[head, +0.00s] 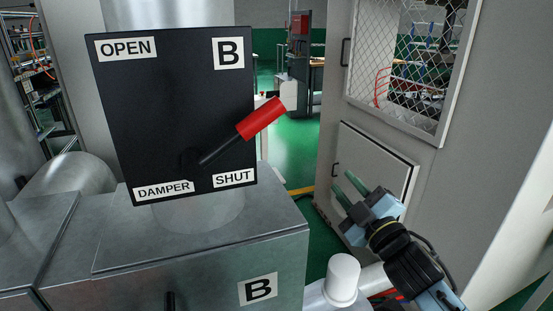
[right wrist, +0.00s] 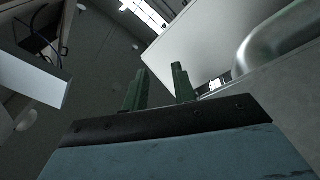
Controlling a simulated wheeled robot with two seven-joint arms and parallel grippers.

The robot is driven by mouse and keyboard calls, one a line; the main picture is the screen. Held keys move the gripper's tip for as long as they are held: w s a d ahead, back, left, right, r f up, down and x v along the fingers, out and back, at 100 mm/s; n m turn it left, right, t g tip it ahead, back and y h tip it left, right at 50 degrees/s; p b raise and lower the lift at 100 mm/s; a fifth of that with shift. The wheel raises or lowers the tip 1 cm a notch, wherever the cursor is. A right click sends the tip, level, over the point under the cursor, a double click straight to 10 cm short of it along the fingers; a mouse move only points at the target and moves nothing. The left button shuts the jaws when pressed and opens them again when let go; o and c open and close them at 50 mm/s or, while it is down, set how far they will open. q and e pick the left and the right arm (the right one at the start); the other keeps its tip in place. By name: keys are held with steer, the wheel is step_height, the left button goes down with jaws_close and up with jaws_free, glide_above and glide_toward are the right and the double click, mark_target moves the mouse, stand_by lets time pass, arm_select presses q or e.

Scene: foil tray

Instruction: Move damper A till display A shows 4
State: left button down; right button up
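Damper A and display A are not in view. The head view shows a black damper panel marked B (head: 130,100), with labels OPEN at top left, SHUT at bottom right and DAMPER at bottom left. Its lever has a red grip (head: 262,118) and a black shaft (head: 222,150) and points up and to the right from a pivot low on the panel. My right gripper (head: 341,181) is right of the panel, apart from the lever, its green fingers spread and empty. The right wrist view also shows the fingers (right wrist: 158,78) apart. My left gripper is not in view.
A metal duct box labelled B (head: 200,245) stands below the panel. A grey cabinet (head: 475,130) with a mesh window (head: 415,55) and a lower door (head: 385,165) stands behind and right of my right gripper. Green floor (head: 292,150) shows between panel and cabinet.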

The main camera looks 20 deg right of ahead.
mark_target(285, 103)
steer(key=s+a+r+n+g+y, duration=0.1)
steer(key=s+a+r+n+y, duration=0.1)
steer(key=r+n+y, duration=0.65)
steer(key=s+a+r+n+g+y, duration=0.2)
steer(key=r+n+y, duration=0.6)
steer(key=r+n, duration=0.15)
steer(key=s+a+r+n+g, duration=0.1)
steer(key=s+r+n+g, duration=0.1)
steer(key=s+n+g, duration=0.55)
steer(key=s+a+r+n+g, duration=0.1)
steer(key=s+r+n+g, duration=0.15)
steer(key=n+g, duration=0.9)
steer(key=a+t+p, duration=0.1)
steer(key=a, duration=0.3)
steer(key=a+n+t+p, duration=0.1)
steer(key=a+p, duration=0.1)
steer(key=a, duration=0.2)
steer(key=w+a+n+p, duration=0.1)
steer(key=a, duration=0.3)
steer(key=shift+a+r+t+p, duration=0.15)
steer(key=shift+r+t+p, duration=0.05)
steer(key=shift+t+p, duration=0.2)
steer(key=shift+a+f, duration=0.15)
steer(key=shift+a, duration=0.35)
jaws_close()
